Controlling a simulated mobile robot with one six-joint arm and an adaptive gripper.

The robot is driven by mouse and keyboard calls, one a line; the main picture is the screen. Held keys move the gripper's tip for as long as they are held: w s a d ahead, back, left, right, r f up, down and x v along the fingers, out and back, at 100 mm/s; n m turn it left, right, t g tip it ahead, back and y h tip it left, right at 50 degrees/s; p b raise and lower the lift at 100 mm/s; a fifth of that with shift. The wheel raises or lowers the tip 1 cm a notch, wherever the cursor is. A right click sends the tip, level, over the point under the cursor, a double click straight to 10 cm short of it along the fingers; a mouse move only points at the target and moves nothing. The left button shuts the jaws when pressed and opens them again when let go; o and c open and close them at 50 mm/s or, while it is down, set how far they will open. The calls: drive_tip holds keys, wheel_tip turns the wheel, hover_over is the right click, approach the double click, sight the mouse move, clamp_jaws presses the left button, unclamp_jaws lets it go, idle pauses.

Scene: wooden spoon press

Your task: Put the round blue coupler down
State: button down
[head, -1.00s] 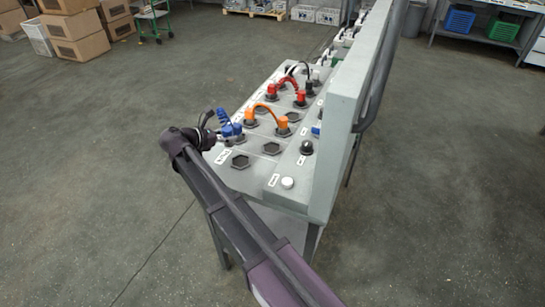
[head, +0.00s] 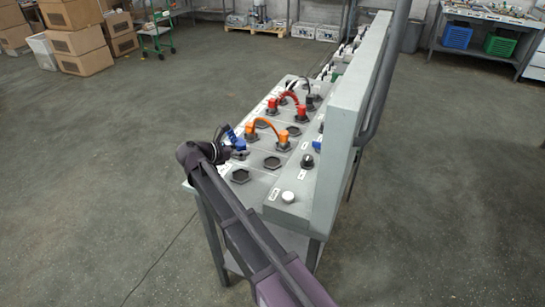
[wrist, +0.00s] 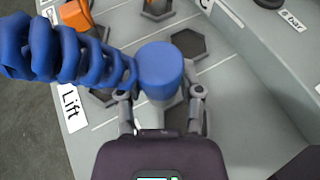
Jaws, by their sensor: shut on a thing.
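My gripper (wrist: 161,98) is shut on the round blue coupler (wrist: 160,68), with one finger on each side of it. A coiled blue hose (wrist: 62,55) runs from the coupler to the left. In the head view the blue coupler (head: 240,147) is over the left edge area of the grey panel (head: 207,184), with my gripper (head: 229,152) at its left. Dark hexagonal sockets lie around it, one just right of the coupler in the wrist view (wrist: 188,43). The coupler and my fingers hide what is directly beneath, so I cannot tell whether it touches the panel.
An orange hose (head: 264,122) bridges two orange couplers just beyond the blue one. Red couplers (head: 301,113) stand farther back. A raised panel with a black knob (head: 307,161) and a white button (head: 288,197) borders the right. A "Lift" label (wrist: 72,107) shows at left.

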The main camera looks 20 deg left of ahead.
hover_over(272, 163)
drive_tip(key=a, duration=0.1)
drive_tip(key=shift+s+f+b, duration=0.35)
drive_tip(key=shift+s+f, duration=0.05)
drive_tip(key=shift+s, duration=0.05)
drive_tip(key=shift+w+d+f, duration=0.1)
drive_tip(key=shift+w+d, duration=0.2)
drive_tip(key=shift+d, duration=0.2)
wheel_tip(272, 163, down, 4)
drive_tip(key=b, duration=0.3)
drive_tip(key=shift+r+b, duration=0.25)
drive_tip(key=shift+b, duration=0.1)
drive_tip(key=shift+f, duration=0.15)
drive_tip(key=shift+c, duration=1.3)
unclamp_jaws()
drive_tip(key=shift+r, duration=0.25)
